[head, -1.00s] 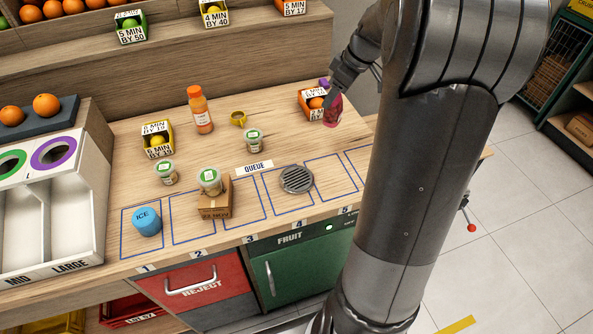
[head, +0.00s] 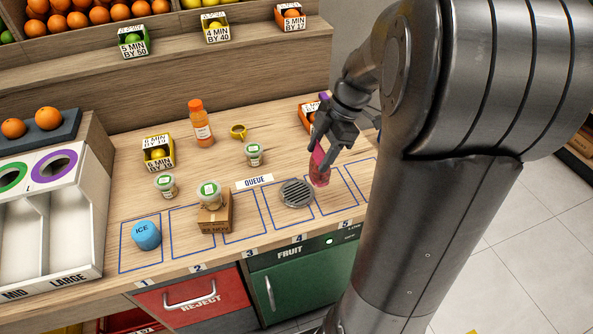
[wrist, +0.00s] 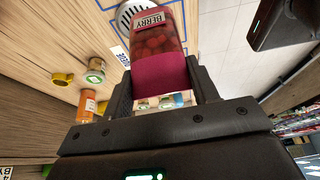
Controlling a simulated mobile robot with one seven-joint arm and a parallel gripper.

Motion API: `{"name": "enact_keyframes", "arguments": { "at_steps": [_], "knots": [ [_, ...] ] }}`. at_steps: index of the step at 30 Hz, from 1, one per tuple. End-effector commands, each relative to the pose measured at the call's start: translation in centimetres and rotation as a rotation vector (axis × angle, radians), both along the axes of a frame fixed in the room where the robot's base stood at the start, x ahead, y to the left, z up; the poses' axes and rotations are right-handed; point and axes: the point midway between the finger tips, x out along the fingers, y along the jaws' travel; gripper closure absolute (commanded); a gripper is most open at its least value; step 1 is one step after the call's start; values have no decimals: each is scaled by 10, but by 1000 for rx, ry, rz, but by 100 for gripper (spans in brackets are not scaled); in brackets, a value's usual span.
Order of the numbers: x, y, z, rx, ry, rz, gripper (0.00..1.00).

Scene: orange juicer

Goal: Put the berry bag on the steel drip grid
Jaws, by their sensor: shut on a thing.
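The berry bag (head: 320,170) is a pink-topped clear pouch of red berries. It also shows in the wrist view (wrist: 158,38), with a BERRY label. My gripper (head: 325,146) is shut on its pink top, and the bag hangs upright from it; the wrist view shows a finger on each side (wrist: 160,85). The round steel drip grid (head: 297,193) lies on the counter around slots 3 and 4, just left of the bag in the head view. In the wrist view the grid (wrist: 125,17) is partly hidden behind the bag. I cannot tell the bag's exact height above the counter.
A cardboard box (head: 215,214) with a lidded cup (head: 210,192) on it stands left of the grid. A blue ICE tub (head: 146,235) is in slot 1. The QUEUE sign (head: 254,182), another cup (head: 253,154) and an orange bottle (head: 201,124) stand behind.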

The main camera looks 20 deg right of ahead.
Motion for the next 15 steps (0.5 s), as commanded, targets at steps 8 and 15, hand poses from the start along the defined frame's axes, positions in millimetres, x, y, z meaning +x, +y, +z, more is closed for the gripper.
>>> {"name": "enact_keyframes", "arguments": {
  "at_steps": [8, 15],
  "knots": [
    [30, 42, -31, 0, 1, 1, 81],
    [34, 48, -45, 1, 2, -2, 81]
  ]
}}
